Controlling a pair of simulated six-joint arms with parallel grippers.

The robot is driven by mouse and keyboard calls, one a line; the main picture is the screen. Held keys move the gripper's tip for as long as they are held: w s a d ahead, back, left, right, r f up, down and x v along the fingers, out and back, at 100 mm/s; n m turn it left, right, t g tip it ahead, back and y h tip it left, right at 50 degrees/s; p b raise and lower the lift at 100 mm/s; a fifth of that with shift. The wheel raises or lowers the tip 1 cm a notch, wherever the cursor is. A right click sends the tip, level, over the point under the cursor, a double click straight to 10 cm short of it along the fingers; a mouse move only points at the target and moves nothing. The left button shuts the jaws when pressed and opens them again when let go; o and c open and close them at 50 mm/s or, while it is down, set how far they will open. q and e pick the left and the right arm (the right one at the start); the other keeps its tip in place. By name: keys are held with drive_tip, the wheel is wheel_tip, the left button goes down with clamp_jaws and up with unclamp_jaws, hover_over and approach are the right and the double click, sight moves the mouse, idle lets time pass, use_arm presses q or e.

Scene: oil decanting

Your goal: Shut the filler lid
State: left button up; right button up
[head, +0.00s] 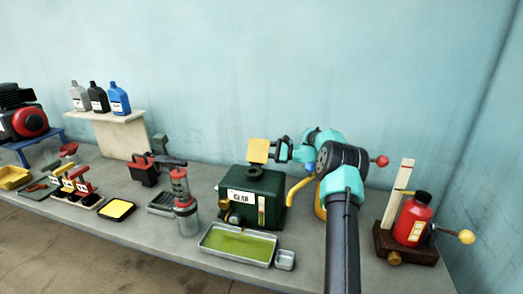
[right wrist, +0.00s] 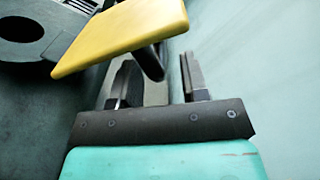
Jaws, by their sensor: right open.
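The dark green tank (head: 270,183) labelled GEAR stands on the bench in the head view. Its yellow filler lid (head: 258,151) stands raised, tilted up above the tank top. In the right wrist view the lid (right wrist: 120,35) crosses the upper part, in front of the fingers. A dark round opening (right wrist: 20,28) shows at that view's upper left. My right gripper (head: 280,149) is just right of the lid. In the wrist view its fingers (right wrist: 158,80) are apart, with a dark bar near them; contact with the lid cannot be told. My left gripper is not in view.
A tray of green liquid (head: 205,241) and a small metal cup (head: 285,260) sit in front of the tank. A red-topped cylinder (head: 181,190) stands to its left. A red bottle (head: 412,220) stands at the right. Clear wall lies behind the lid.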

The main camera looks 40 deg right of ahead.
drive_tip(key=shift+x, duration=1.35)
drive_tip(key=shift+c, duration=0.4)
drive_tip(key=shift+r, duration=0.1)
clamp_jaws()
